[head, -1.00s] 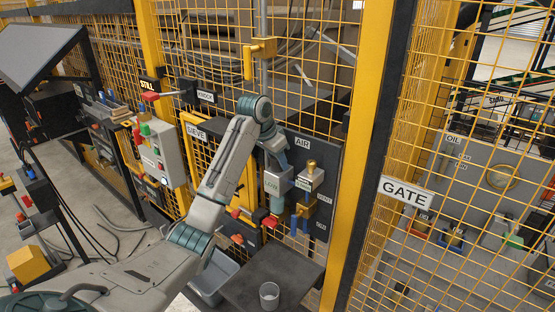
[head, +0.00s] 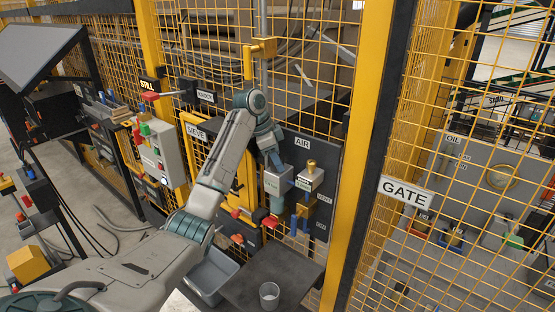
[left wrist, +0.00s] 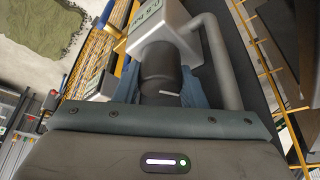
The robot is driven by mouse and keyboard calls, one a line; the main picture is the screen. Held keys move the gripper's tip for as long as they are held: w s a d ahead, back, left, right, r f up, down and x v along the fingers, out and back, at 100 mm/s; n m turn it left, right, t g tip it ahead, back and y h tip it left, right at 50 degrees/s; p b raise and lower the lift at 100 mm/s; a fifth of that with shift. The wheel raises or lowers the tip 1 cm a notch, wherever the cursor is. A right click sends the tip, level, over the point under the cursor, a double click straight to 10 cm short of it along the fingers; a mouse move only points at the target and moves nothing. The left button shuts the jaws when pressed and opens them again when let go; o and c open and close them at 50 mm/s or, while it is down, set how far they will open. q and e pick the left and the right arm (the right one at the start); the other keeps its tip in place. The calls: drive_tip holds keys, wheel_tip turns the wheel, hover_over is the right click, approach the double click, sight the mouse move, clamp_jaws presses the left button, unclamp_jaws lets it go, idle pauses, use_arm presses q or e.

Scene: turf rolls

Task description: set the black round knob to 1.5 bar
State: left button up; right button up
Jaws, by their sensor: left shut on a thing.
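The black round knob (left wrist: 160,75) shows in the left wrist view, with a short white mark on its side. It sits against a light grey box (left wrist: 160,33) with a small display that ends in "bar"; I cannot read the figure surely. In the head view this grey box (head: 277,181) is on the dark AIR panel (head: 322,160). My left gripper (head: 277,161) comes down onto it from above, and its blue fingers are shut on the knob, one on each side. The gripper hides the knob in the head view. My right gripper is not in view.
Beside the grey box is another box with a brass top (head: 311,177). Blue and red handles are close below. A dark table (head: 265,275) with a clear cup (head: 269,295) and a grey bin (head: 213,278) stand below. A yellow post (head: 362,130) and mesh fence are at right.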

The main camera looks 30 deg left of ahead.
use_arm(q)
drive_tip(key=shift+r, duration=0.15)
drive_tip(key=o, duration=0.9)
drive_tip(key=shift+o, duration=0.5)
